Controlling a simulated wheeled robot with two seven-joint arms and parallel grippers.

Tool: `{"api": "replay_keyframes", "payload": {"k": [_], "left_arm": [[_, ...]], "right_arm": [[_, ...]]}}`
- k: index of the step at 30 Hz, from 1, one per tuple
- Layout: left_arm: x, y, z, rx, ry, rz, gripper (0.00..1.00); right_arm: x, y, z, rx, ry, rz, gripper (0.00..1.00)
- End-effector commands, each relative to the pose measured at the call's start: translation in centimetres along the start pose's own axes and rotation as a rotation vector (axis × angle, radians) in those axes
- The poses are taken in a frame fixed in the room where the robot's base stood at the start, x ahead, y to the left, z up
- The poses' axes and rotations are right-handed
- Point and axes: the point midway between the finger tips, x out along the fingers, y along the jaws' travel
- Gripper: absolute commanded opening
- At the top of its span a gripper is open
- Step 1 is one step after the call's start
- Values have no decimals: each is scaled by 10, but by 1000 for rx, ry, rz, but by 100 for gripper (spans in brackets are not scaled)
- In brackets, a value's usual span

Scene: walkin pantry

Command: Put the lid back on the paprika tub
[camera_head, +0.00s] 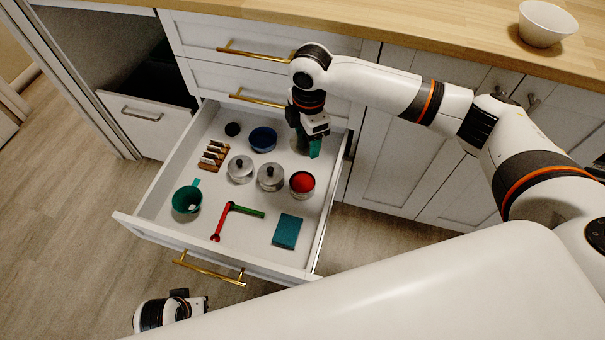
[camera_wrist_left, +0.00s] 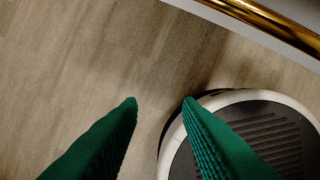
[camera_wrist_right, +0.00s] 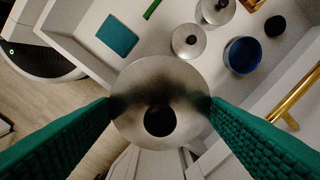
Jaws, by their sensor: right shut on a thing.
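The paprika tub (camera_head: 302,184) stands in the open drawer at its right side, uncovered, with red content showing. My right gripper (camera_head: 315,148) is over the back right of the drawer, behind the tub and apart from it. In the right wrist view it is shut on the rim of a round metal lid (camera_wrist_right: 160,76) with a black knob. The lid is mostly hidden by the gripper in the head view. The tub does not show in the right wrist view. My left gripper (camera_wrist_left: 161,102) is open and empty over the floor, outside the drawer front.
Two lidded metal tubs (camera_head: 240,169) (camera_head: 270,177) stand left of the paprika tub. A blue bowl (camera_head: 262,139), black round item (camera_head: 233,129), spice rack (camera_head: 213,155), green cup (camera_head: 187,199), red-and-green tool (camera_head: 222,221) and teal cloth (camera_head: 287,231) share the drawer (camera_head: 258,237).

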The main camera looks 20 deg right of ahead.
Motion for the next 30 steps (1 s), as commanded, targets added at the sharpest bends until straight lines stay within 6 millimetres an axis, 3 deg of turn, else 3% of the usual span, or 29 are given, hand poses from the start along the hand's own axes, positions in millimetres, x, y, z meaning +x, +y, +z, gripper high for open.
{"api": "replay_keyframes", "payload": {"k": [1,3,9,15,20,24,30], "left_arm": [[-1,0,2,-2,-17,2,32],[-18,1,6,-4,-28,4,32],[-58,3,7,-7,-51,9,32],[-73,3,6,-8,-64,10,32],[-66,2,12,-6,-108,9,32],[-56,0,21,-3,-180,6,32],[-62,-2,45,1,-291,1,32]], "right_arm": [[33,-1,2,-94,0,4,47],[56,-2,3,-227,3,7,47],[100,-5,6,-505,6,10,47],[114,-5,7,-610,8,13,47],[124,-5,6,-617,9,12,47],[139,-5,6,-615,9,12,47],[135,-5,6,-614,9,13,47]]}}
